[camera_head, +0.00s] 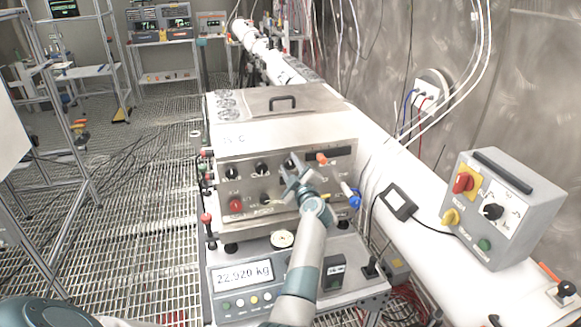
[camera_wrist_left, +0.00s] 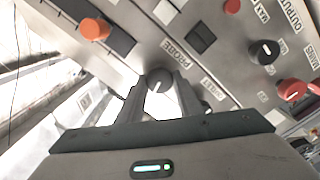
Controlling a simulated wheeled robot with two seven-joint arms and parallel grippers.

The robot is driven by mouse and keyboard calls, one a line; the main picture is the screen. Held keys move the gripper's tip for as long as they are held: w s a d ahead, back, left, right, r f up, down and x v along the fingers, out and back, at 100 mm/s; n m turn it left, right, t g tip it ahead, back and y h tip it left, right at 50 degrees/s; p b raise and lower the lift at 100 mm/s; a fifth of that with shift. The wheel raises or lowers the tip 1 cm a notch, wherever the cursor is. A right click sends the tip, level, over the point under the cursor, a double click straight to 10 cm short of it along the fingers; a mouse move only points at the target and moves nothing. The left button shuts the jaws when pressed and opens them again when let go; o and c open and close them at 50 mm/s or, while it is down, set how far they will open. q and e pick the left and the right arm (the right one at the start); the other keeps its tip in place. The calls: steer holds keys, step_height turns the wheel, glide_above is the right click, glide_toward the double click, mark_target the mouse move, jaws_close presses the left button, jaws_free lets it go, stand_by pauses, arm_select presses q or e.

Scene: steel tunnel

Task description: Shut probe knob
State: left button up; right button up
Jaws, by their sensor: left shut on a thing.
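The probe knob (camera_wrist_left: 160,80) is a dark grey round knob with a pale pointer line, beside a printed PROBE label on a steel front panel. It sits between the two fingertips of my left gripper (camera_wrist_left: 160,92), which are shut on it. In the head view my left gripper (camera_head: 292,178) reaches up to the front of the steel unit (camera_head: 235,177) and largely hides the knob there. My right gripper is not in view.
An orange knob (camera_head: 321,157) sits right of the gripper, and black knobs (camera_head: 261,168) and a red button (camera_head: 235,205) sit left. Below is a scale display (camera_head: 243,275) reading 22.920 kg. A grey control box (camera_head: 508,210) stands at right on the white pipe.

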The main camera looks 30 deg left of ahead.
arm_select(q)
steer(key=shift+m, duration=1.6)
steer(key=o, duration=1)
steer(key=shift+o, duration=0.2)
steer(key=shift+d, duration=0.15)
